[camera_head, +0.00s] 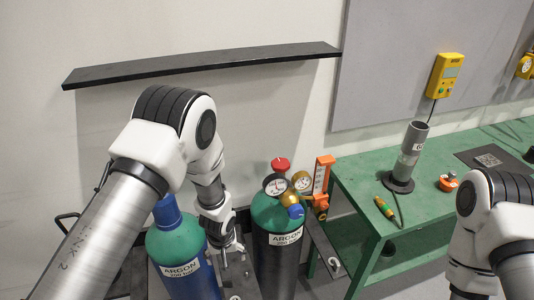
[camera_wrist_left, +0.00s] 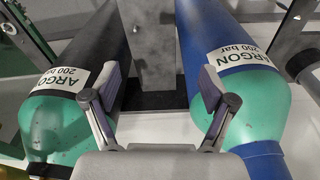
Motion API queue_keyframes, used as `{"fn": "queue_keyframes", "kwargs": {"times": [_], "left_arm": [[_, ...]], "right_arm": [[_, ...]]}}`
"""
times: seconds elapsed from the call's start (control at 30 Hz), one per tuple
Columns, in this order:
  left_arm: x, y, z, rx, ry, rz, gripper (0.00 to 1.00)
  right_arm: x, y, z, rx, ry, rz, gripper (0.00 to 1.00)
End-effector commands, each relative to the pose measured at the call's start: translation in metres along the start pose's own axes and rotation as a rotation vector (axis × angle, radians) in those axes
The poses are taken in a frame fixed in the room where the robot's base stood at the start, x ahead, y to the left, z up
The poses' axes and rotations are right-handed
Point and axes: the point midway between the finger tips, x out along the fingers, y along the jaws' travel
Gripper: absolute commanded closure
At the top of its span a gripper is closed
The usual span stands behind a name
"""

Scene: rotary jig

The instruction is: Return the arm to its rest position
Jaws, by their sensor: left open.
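My left arm (camera_head: 165,150) reaches in from the left in the head view and bends down at the elbow. My left gripper (camera_head: 234,262) hangs between two argon cylinders; it is small and partly hidden there. In the left wrist view the gripper (camera_wrist_left: 161,84) is open, with its fingers spread and nothing between them. My right arm (camera_head: 490,225) shows at the right edge of the head view; its gripper is out of the picture.
The blue argon cylinder (camera_head: 178,255) and the black one (camera_head: 280,262) stand close on either side of the left gripper. The black one carries a regulator with gauges (camera_head: 276,184). A green bench (camera_head: 350,178) stands right; a dark shelf (camera_head: 205,64) is on the wall.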

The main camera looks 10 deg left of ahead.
Motion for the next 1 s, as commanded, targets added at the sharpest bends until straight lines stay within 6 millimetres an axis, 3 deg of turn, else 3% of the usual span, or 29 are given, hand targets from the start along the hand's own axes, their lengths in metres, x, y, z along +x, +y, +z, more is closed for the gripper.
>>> {"fn": "queue_keyframes", "kwargs": {"times": [0.07, 0.17, 0.27, 0.37, 0.4, 0.5, 0.57, 0.63, 0.73, 1.0], "left_arm": [[0.005, -0.001, 0.003, 0.000, -0.007, -0.003, 0.16], [0.031, -0.013, 0.023, -0.015, -0.055, -0.017, 0.16], [0.060, -0.044, 0.079, -0.051, -0.166, -0.056, 0.16], [0.084, -0.081, 0.156, -0.058, -0.270, -0.070, 0.16], [0.087, -0.096, 0.188, -0.039, -0.298, -0.064, 0.16], [0.077, -0.126, 0.252, 0.062, -0.311, -0.034, 0.16], [0.062, -0.132, 0.261, 0.148, -0.263, -0.011, 0.16], [0.055, -0.132, 0.256, 0.241, -0.194, 0.007, 0.16], [0.057, -0.128, 0.242, 0.322, -0.128, 0.023, 0.16], [0.058, -0.128, 0.242, 0.334, -0.128, 0.024, 0.16]], "right_arm": [[0.002, 0.000, 0.000, 0.000, 0.000, 0.000, 0.60], [0.012, 0.000, 0.000, 0.000, 0.000, 0.000, 0.60], [0.022, 0.000, 0.000, 0.000, 0.000, 0.000, 0.60], [0.034, 0.000, 0.000, 0.000, 0.000, 0.000, 0.60], [0.038, 0.000, 0.000, 0.000, 0.000, 0.000, 0.60], [0.045, 0.000, 0.000, 0.000, 0.000, 0.000, 0.60], [0.042, 0.000, 0.000, 0.000, -0.001, 0.000, 0.60], [0.041, 0.000, 0.000, 0.000, 0.000, 0.000, 0.60], [0.041, 0.000, 0.000, 0.000, 0.000, 0.000, 0.60], [0.041, 0.000, 0.000, 0.000, 0.000, 0.000, 0.60]]}}
